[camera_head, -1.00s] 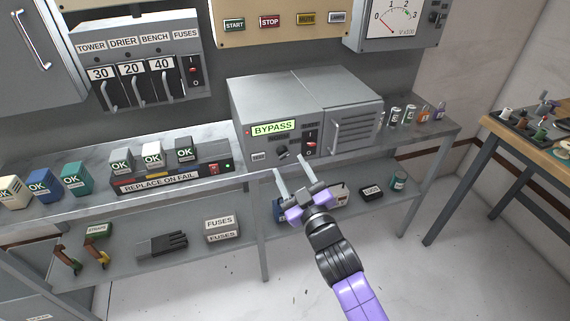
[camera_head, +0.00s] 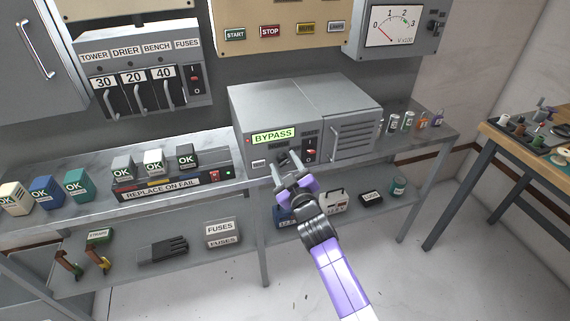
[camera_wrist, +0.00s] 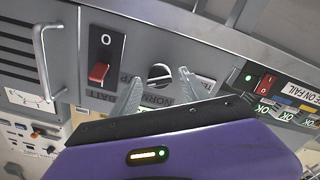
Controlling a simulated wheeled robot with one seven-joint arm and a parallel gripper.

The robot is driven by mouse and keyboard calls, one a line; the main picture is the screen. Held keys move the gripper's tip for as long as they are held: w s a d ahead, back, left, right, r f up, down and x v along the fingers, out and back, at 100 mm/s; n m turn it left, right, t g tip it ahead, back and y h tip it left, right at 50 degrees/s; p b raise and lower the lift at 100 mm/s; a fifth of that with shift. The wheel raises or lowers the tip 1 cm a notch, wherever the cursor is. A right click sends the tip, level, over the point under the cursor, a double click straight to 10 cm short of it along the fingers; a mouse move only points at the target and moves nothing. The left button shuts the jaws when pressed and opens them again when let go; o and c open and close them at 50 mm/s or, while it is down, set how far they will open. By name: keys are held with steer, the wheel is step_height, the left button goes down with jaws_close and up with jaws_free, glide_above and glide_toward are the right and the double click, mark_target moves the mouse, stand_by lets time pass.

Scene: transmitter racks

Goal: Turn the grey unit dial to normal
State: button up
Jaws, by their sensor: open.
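The grey unit (camera_head: 300,105) stands on the bench with a lit green BYPASS display (camera_head: 274,135) on its front. Its dark round dial (camera_head: 283,158) sits below the display, left of a red switch. In the wrist view the dial (camera_wrist: 160,76) has a pale bar across its face, and a NORMAL label, partly hidden, lies near it. My gripper (camera_head: 287,163) is open and empty in front of the dial. In the wrist view its two fingertips (camera_wrist: 160,85) stand on either side of the dial; I cannot tell whether they touch it.
A red rocker switch (camera_wrist: 100,72) and a metal handle (camera_wrist: 47,60) are on the same panel. A row of OK blocks (camera_head: 153,161) stands on the bench at left. Small jars (camera_head: 408,121) stand at right. A lower shelf holds a fuse box (camera_head: 222,232).

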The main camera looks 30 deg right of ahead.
jaws_close()
steer(key=shift+n, duration=0.3)
steer(key=n, duration=0.5)
steer(key=shift+p, duration=0.3)
steer(key=n, duration=0.6)
steer(key=shift+a+f+p, duration=0.15)
steer(key=shift+p, duration=0.15)
steer(key=shift+n, duration=0.3)
jaws_free()
